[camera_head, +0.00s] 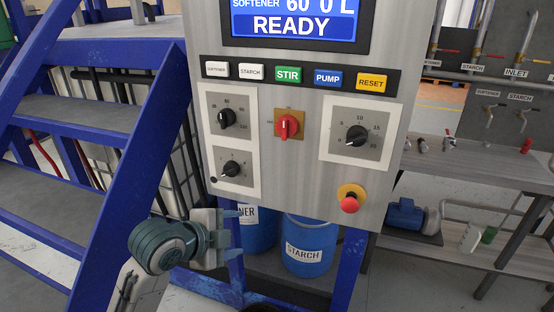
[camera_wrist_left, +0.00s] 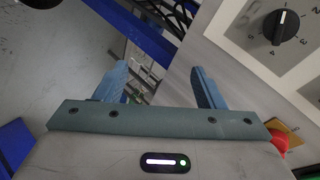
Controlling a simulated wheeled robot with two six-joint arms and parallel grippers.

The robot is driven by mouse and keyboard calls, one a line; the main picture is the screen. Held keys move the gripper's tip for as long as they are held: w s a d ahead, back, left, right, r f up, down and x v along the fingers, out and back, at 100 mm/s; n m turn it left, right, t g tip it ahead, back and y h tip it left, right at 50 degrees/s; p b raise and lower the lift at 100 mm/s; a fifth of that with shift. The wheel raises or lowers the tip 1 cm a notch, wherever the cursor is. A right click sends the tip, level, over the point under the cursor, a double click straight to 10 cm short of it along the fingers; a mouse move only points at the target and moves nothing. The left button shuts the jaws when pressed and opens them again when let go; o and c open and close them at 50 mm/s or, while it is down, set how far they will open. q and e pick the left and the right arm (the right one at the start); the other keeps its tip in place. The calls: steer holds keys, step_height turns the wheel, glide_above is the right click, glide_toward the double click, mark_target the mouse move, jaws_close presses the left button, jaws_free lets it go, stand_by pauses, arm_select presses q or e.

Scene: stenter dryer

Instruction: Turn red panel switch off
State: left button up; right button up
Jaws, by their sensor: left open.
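The red panel switch (camera_head: 287,126) is a red knob on a square brass plate, in the middle of the grey control panel (camera_head: 300,190). Its white pointer mark looks about upright. My left gripper (camera_head: 230,232) is open and empty, below and left of the switch, near the panel's lower left edge and apart from the switch. In the left wrist view the open fingers (camera_wrist_left: 158,82) have nothing between them. A red part (camera_wrist_left: 279,142) beside a brass-coloured plate shows at that view's right edge, partly hidden by the gripper body. My right gripper is not in view.
Black dials (camera_head: 356,136) flank the switch, and a row of push buttons (camera_head: 288,75) is above it. A red mushroom button (camera_head: 349,204) sits at lower right. Blue stairs (camera_head: 120,130) stand close on the left. Blue drums (camera_head: 305,262) stand below the panel.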

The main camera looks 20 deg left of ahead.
arm_select(q)
steer(key=w+r+m+t+h, duration=0.25)
steer(key=r+m, duration=0.55)
steer(key=r, duration=0.6)
steer(key=m+h, duration=0.2)
steer(key=m, duration=0.3)
glide_toward(283, 127)
steer(key=shift+t+y, duration=0.25)
steer(key=p+x, duration=0.3)
steer(key=x, duration=0.5)
steer(key=shift+a+f+p, duration=0.15)
steer(key=shift+f+p, duration=0.05)
steer(key=shift+p, duration=0.2)
steer(key=shift+w+d+f, duration=0.2)
steer(key=shift+w+d, duration=0.1)
steer(key=shift+w, duration=0.25)
steer(key=shift+c, duration=0.4)
